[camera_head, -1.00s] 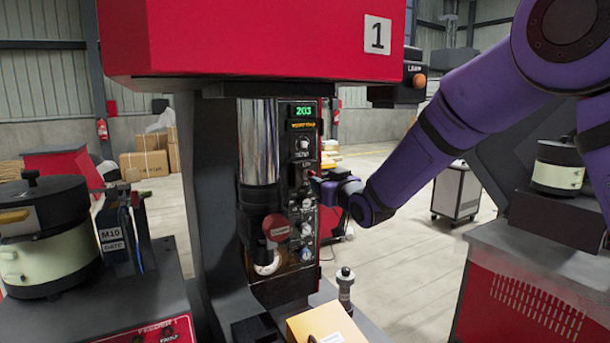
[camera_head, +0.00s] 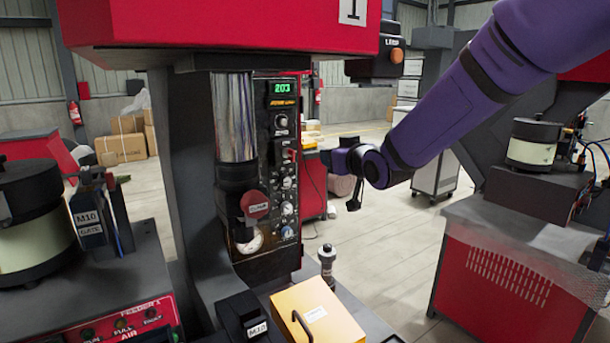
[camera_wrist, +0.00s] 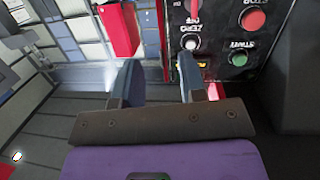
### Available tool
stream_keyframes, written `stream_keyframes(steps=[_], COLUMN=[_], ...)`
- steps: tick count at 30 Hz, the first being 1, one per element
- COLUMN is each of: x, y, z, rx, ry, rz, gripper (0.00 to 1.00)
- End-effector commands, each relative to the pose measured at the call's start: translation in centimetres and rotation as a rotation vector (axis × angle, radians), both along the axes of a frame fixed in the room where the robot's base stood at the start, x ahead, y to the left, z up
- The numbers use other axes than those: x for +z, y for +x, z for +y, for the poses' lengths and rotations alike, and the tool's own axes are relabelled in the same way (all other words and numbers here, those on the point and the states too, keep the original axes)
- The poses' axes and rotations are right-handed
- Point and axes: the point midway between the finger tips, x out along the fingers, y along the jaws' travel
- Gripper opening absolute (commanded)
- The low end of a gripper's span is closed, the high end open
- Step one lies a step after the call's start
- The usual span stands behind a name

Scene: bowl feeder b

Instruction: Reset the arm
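My purple arm reaches in from the upper right in the head view. My gripper (camera_head: 328,158) is beside the control panel (camera_head: 284,170) of the red press, a little to its right. In the wrist view, my gripper (camera_wrist: 160,80) shows two fingers spread apart with nothing between them. Past the fingers is a dark panel with a red button (camera_wrist: 253,19), a green button (camera_wrist: 239,57) and a pale knob (camera_wrist: 190,42). In the head view, part of the arm hides the background.
The red press head (camera_head: 215,25) hangs above the panel, with an orange lamp button (camera_head: 397,55) on its box.

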Motion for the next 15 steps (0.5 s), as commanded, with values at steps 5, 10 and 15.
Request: stream_keyframes(steps=[5, 10, 15], x=[2.5, 3.6, 3.8], y=[-3.9, -8.7, -14.6], z=[-6.4, -11.7, -16.3], rx=[-0.115, -0.212, -0.298], ry=[-0.064, -0.111, -0.143], rz=[0.132, 0.269, 0.417], gripper=[0.38, 0.38, 0.38])
